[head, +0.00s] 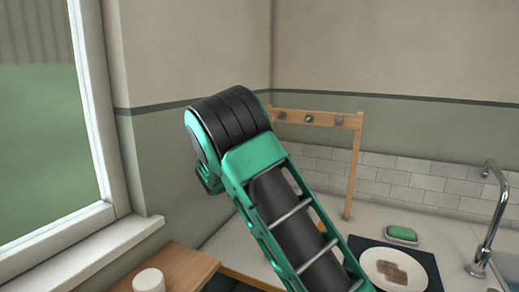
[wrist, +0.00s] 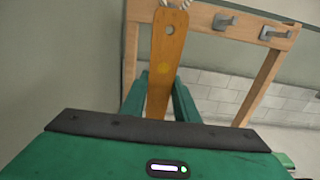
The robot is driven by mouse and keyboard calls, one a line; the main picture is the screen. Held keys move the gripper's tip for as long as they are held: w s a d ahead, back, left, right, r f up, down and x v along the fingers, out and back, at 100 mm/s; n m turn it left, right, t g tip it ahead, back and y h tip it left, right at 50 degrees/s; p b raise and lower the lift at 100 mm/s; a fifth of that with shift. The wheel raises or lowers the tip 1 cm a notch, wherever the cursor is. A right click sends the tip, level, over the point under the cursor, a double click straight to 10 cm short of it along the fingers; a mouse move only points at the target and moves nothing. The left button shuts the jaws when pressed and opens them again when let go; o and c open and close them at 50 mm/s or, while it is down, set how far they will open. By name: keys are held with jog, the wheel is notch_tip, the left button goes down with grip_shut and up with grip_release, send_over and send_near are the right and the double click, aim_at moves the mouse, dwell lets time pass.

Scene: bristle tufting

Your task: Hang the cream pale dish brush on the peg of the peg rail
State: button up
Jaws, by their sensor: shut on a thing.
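In the wrist view my gripper (wrist: 160,98) is shut on a flat orange-brown wooden handle (wrist: 163,70), which I take to be the dish brush's. The handle points up, with a round hole near its top end. A bit of pale cord (wrist: 175,3) shows above it, cut by the frame edge. The brush head is hidden. The wooden peg rail (wrist: 248,28) is behind the handle, with grey pegs (wrist: 225,21) to the right. Whether handle or cord touches a peg, I cannot tell.
A window is at the left. A white round container (head: 149,280) stands on a wooden surface (head: 182,265). At the right are a soiled plate (head: 383,278) on a dark mat, a green sponge (head: 402,232) and a tap (head: 497,205). A tiled wall backs the counter.

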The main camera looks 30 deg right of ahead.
jog(key=f+x, duration=0.1)
jog(key=x, duration=0.9)
jog(key=shift+w+f, duration=0.15)
jog(key=shift+f, duration=0.1)
dwell(0.8)
jog(key=shift+d, duration=0.15)
dwell(0.4)
jog(key=o, duration=1.2)
jog(key=shift+o, duration=0.2)
jog(key=v, duration=0.7)
dwell(0.9)
dwell(0.4)
jog(key=shift+f, duration=0.1)
